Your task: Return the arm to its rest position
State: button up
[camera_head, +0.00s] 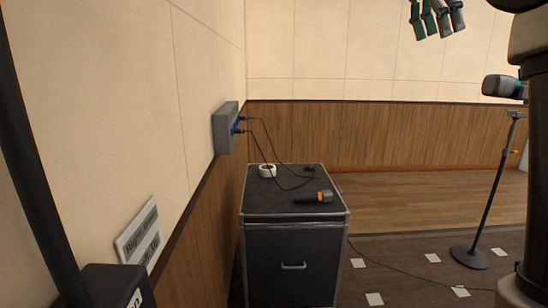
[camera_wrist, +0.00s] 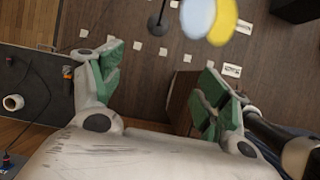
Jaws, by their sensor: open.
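My gripper (camera_head: 437,27) hangs at the top edge of the head view, to the right, high above the floor and partly cut off. In the wrist view my gripper (camera_wrist: 161,60) has its two green-padded fingers spread wide apart with nothing between them. It touches no object that I can see. Part of my arm shows along the right side of the head view.
A black case (camera_head: 292,260) bears a microphone (camera_head: 316,197) and a white tape roll (camera_head: 267,171). Cables run from a grey wall box (camera_head: 226,131). A microphone stand (camera_head: 490,190) is at right. White marks dot the floor. Blurred pale-blue and yellow shapes (camera_wrist: 208,18) top the wrist view.

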jog(key=w+a+f+m+t+y, duration=0.1)
jog(key=w+a+f+m, duration=0.1)
jog(key=w+f+m, duration=0.4)
jog(key=s+f+m+t+y, duration=0.1)
jog(key=s+f+m+y, duration=0.2)
jog(key=f, duration=0.6)
jog(key=s+f+m, duration=0.3)
jog(key=s+f, duration=0.3)
jog(key=s, duration=0.3)
jog(key=s+d+f+m+t, duration=0.1)
jog(key=s+f+m, duration=0.2)
jog(key=s+f, duration=0.3)
jog(key=s+d+f+m+t+y, duration=0.1)
jog(key=s+f, duration=0.4)
jog(key=s, duration=0.6)
jog(key=shift+s+d+f+m, duration=0.25)
jog(key=shift+s+f+m, duration=0.15)
jog(key=shift+m, duration=0.5)
